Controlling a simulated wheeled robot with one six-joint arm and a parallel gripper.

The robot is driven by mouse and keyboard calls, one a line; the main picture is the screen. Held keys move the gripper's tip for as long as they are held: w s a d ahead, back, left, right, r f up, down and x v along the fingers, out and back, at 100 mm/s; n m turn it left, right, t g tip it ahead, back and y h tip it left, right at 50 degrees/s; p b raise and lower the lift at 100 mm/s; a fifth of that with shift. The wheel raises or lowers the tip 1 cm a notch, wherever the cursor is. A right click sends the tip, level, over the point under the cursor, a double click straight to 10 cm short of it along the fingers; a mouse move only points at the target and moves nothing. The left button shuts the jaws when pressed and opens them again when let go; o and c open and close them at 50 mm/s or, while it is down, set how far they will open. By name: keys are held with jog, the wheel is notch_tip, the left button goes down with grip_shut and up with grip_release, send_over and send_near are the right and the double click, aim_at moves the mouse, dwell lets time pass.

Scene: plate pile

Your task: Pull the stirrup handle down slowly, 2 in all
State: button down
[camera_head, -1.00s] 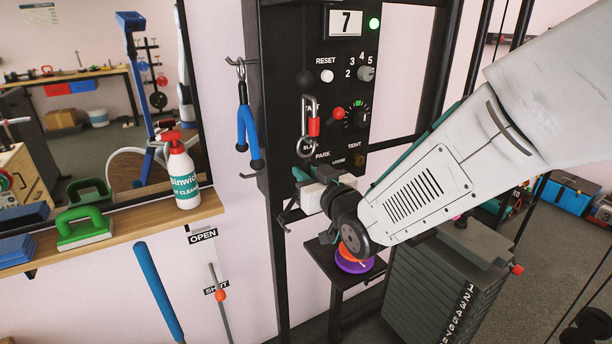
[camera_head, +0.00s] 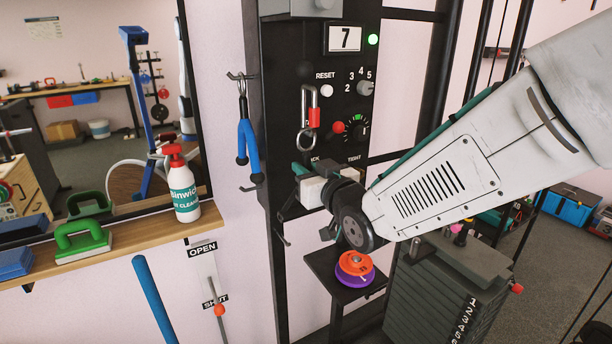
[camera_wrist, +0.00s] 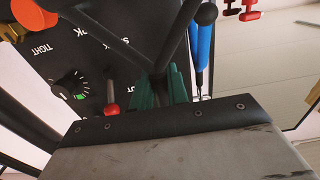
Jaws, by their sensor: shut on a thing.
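The stirrup handle is a black frame; its two dark bars (camera_wrist: 120,45) meet between my fingers in the wrist view. My gripper (camera_head: 292,188) is in front of the lower part of the black panel, its teal fingers shut on the handle. The fingers also show in the wrist view (camera_wrist: 162,88). The handle is mostly hidden by the gripper in the head view. A carabiner with a red sleeve (camera_head: 313,117) hangs just above my gripper, with a ring below it.
A blue double handle (camera_head: 246,140) hangs at left. Below my gripper is a small shelf with orange and purple discs (camera_head: 356,270); a weight stack (camera_head: 440,300) stands lower right.

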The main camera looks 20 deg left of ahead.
aim_at(307, 151)
dwell(0.3)
jog(key=shift+r, duration=1.1)
jog(key=shift+r, duration=1.1)
jog(key=shift+f, duration=0.15)
jog(key=shift+f, duration=1.05)
